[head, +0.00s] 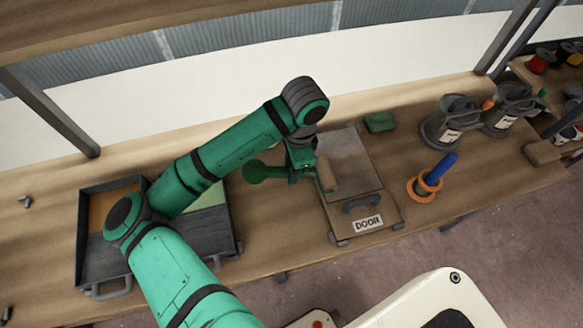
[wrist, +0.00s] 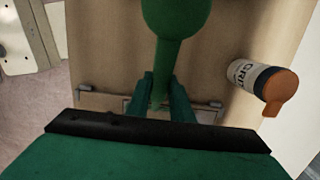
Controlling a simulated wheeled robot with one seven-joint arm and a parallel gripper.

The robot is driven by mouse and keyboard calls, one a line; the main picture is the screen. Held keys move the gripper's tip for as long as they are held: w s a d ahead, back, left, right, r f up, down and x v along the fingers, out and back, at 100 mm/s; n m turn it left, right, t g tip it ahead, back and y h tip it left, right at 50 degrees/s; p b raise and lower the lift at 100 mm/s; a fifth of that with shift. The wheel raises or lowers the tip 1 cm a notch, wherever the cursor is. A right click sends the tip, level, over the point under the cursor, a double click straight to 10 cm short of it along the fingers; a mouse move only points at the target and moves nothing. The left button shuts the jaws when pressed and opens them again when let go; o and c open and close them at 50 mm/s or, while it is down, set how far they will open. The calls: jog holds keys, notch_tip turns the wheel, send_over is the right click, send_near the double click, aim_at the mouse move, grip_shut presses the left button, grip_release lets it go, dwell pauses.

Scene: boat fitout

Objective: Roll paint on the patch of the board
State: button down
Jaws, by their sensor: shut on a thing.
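The board (head: 350,222) lies on the bench, with a dark handle and a "DOOR" label. Its far part has a greyish patch (head: 345,148). The sleeve is hidden in the wrist view.
A dark tray (head: 92,262) with coloured areas stands left, partly behind my arm. A green block (head: 379,122), grey canisters (head: 447,122) and an orange ring with a blue handle (head: 440,170) are right of the board. A labelled, orange-capped container (wrist: 250,75) shows in the wrist view.

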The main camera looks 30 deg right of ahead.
jog(key=shift+w+f, duration=0.1)
jog(key=shift+f, duration=0.55)
jog(key=shift+s+d+r, duration=0.1)
jog(key=shift+s+d, duration=0.2)
jog(key=shift+d, duration=0.45)
jog(key=shift+s+d, duration=0.25)
jog(key=shift+d, duration=0.55)
jog(key=shift+s+d+r, duration=0.1)
jog(key=shift+s+d, duration=0.2)
jog(key=shift+d, duration=0.45)
jog(key=shift+s+d+f, duration=0.1)
jog(key=shift+s+d, duration=0.05)
jog(key=shift+d, duration=1.05)
jog(key=shift+s+d+f, duration=0.1)
jog(key=shift+s+d, duration=0.05)
jog(key=shift+d, duration=1)
jog(key=shift+s+d+r, duration=0.1)
jog(key=shift+s+d, duration=0.15)
jog(key=shift+d, duration=0.5)
jog(key=shift+s+d+f, duration=0.1)
jog(key=shift+s+d, duration=0.15)
jog(key=shift+d, duration=0.55)
jog(key=shift+s+d+r, duration=0.1)
jog(key=shift+s+d, duration=0.15)
jog(key=shift+d, duration=0.5)
